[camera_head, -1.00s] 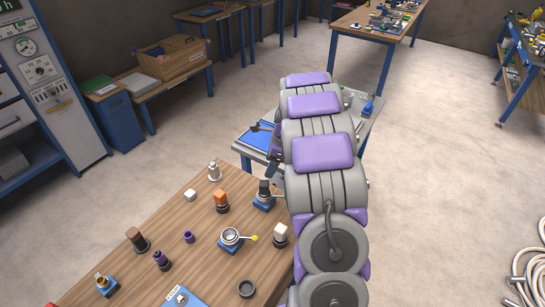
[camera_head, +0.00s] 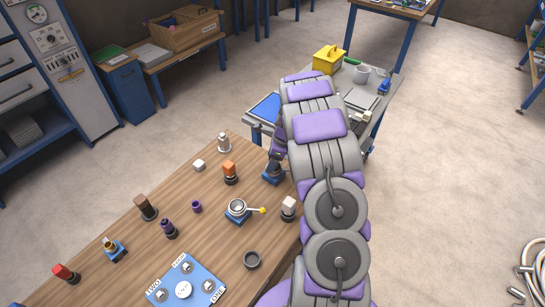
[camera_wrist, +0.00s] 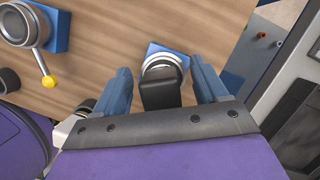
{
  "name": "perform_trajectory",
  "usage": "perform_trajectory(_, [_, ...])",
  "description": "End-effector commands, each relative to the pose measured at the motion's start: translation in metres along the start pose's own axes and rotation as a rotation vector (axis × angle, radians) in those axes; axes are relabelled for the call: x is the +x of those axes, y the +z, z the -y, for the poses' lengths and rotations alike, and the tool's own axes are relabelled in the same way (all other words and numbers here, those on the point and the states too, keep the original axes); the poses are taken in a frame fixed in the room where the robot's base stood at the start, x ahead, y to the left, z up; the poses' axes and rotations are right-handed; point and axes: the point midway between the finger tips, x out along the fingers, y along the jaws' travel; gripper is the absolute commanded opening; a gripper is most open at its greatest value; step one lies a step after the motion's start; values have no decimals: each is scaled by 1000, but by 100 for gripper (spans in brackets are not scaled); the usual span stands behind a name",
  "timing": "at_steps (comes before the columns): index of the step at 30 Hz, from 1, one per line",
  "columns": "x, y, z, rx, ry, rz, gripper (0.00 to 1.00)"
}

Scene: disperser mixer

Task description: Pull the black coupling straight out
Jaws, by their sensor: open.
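The black coupling (camera_wrist: 160,92) shows in the wrist view between my two blue fingers. It sits on a light metal ring (camera_wrist: 163,64) over a blue base (camera_wrist: 152,49). My gripper (camera_wrist: 160,67) is open, with one finger on each side of the coupling and a visible gap on both sides. In the head view the blue base (camera_head: 271,178) stands at the table's right edge, and my arm reaches over it. My wrist and fingers partly hide the coupling there.
The wooden table (camera_head: 205,245) also holds a blue-based metal ring with a yellow-knobbed lever (camera_head: 238,209), an orange-topped piece (camera_head: 230,170), a white-topped piece (camera_head: 289,206) and a labelled blue plate (camera_head: 184,286). A grey side table (camera_head: 350,135) stands behind.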

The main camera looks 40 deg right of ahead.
Motion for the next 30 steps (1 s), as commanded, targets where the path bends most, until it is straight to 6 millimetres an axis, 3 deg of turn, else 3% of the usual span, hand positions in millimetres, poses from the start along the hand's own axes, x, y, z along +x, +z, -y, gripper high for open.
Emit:
perform_trajectory(7, [0,1,-1,0,-1,-1,71])
perform_trajectory(28, [0,0,0,0,0,-1,4])
perform_trajectory(29, [0,0,0,0,-1,-2,40])
perform_trajectory(30, [0,0,0,0,-1,-2,36])
